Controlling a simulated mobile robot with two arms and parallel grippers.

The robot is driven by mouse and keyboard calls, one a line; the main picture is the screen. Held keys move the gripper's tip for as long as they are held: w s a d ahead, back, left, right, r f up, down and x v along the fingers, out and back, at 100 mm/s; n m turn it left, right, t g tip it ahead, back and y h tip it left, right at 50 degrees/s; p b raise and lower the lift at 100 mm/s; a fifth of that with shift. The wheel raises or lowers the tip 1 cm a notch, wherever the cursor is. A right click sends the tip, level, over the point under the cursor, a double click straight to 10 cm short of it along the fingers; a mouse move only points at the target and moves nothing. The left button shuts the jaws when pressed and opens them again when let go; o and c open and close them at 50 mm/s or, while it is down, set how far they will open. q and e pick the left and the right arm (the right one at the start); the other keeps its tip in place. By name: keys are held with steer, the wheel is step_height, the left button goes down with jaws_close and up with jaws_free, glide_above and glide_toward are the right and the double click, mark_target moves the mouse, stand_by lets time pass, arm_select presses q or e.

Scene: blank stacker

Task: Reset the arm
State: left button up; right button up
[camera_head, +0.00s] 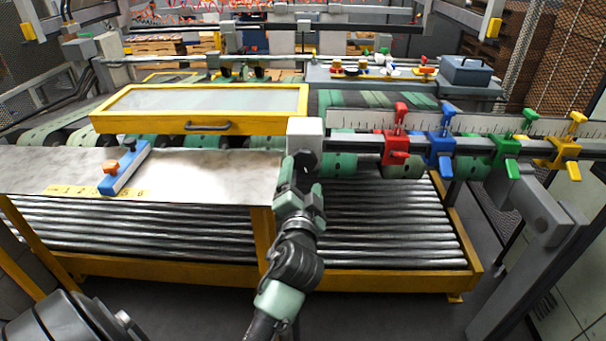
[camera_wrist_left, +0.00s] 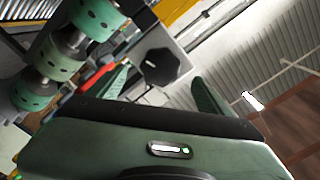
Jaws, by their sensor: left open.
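My left gripper (camera_head: 303,172) is in the middle of the head view, at the right end of the grey metal plate. It is open. Its two green fingers also show in the left wrist view (camera_wrist_left: 160,88), apart and with nothing held between them. Beyond the fingers is a dark octagonal knob (camera_wrist_left: 161,66) on a pale block. In the head view the white block (camera_head: 305,129) at the left end of the ruler bar stands just above the fingertips. I cannot tell whether the fingers touch it. My right gripper is not in view.
Red (camera_head: 396,146), blue (camera_head: 440,149), green (camera_head: 506,148) and yellow (camera_head: 565,150) clamps sit along the bar at right. A blue stop (camera_head: 126,170) lies on the plate (camera_head: 205,180). Below are metal rollers (camera_head: 390,225) in a yellow frame. A yellow-framed cover (camera_head: 200,100) stands behind.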

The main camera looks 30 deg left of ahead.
arm_select(q)
steer(key=shift+s+d, duration=0.35)
steer(key=shift+s, duration=0.3)
steer(key=w+d+f+m+g+h+b, duration=0.1)
steer(key=d+f+h, duration=0.2)
steer(key=f, duration=1)
steer(key=w+d+f+m+g+h+b, duration=0.15)
steer(key=d+f, duration=0.25)
steer(key=f, duration=0.8)
steer(key=s+d+f+g+h+b, duration=0.15)
steer(key=s+f, duration=0.35)
steer(key=f, duration=0.7)
steer(key=s+d+f+g+h, duration=0.25)
steer(key=s+f, duration=0.35)
steer(key=f, duration=0.6)
steer(key=s+d+f+n+g+b, duration=0.15)
steer(key=s+f+g, duration=0.35)
steer(key=s+f, duration=1.25)
steer(key=s+a+f+n+g, duration=0.1)
steer(key=s+f, duration=0.2)
steer(key=s, duration=0.6)
steer(key=s+a+f+n+g+b, duration=0.1)
steer(key=s+f+g, duration=0.1)
steer(key=s, duration=0.8)
steer(key=shift+s+a+f+h, duration=0.2)
steer(key=shift+a+f+h, duration=0.15)
steer(key=shift+f, duration=0.3)
